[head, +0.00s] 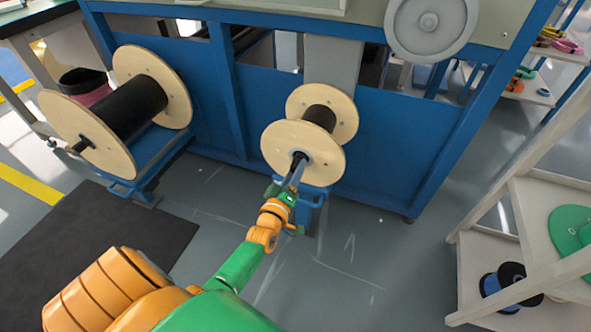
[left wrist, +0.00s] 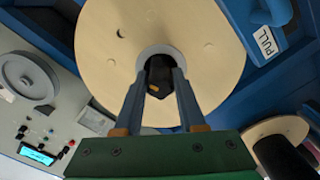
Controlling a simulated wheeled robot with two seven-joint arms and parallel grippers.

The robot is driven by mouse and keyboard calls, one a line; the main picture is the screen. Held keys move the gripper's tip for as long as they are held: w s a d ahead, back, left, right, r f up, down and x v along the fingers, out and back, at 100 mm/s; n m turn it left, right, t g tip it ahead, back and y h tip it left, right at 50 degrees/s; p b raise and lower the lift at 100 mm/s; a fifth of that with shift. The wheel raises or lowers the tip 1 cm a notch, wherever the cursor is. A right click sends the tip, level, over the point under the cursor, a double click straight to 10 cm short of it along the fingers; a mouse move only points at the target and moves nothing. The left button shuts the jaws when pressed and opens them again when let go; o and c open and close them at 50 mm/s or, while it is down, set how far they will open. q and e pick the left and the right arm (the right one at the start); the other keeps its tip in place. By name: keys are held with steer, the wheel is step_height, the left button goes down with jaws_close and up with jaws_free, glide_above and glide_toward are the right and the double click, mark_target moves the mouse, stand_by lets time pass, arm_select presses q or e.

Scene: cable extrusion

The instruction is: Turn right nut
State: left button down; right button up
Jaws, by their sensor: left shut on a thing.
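The right nut (left wrist: 158,82) is a dark piece with a small orange mark, at the middle of the right spool in the left wrist view. The right spool (head: 283,148) has pale wooden flanges and a black core, and stands by the blue machine frame. My left gripper (head: 299,170) reaches the near flange's hub from the front. In the left wrist view the fingers of my left gripper (left wrist: 159,76) are on either side of the nut, shut on it. In the head view the gripper mostly hides the nut. My right gripper is not in view.
A larger spool (head: 130,108) with black cable sits on a blue stand at left. The blue machine frame (head: 400,135) is behind the right spool. White shelves (head: 525,215) with a blue reel (head: 505,284) stand at right. The grey floor (head: 355,265) between is clear.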

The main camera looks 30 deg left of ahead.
arm_select(q)
steer(key=n, duration=0.4)
steer(key=shift+n, duration=0.3)
steer(key=n, duration=0.2)
steer(key=shift+r+n+b, duration=0.1)
steer(key=shift+n+b, duration=0.2)
steer(key=shift+b, duration=0.05)
steer(key=shift+n, duration=0.5)
steer(key=n+b, duration=0.1)
steer(key=n, duration=0.2)
steer(key=shift+r+n+b, duration=0.2)
steer(key=shift+n+b, duration=0.15)
steer(key=shift+n, duration=1.55)
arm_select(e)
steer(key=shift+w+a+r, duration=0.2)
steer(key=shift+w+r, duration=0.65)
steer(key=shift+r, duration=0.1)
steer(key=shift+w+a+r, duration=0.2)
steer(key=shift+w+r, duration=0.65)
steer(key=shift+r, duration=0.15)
arm_select(q)
steer(key=c, duration=0.5)
jaws_free()
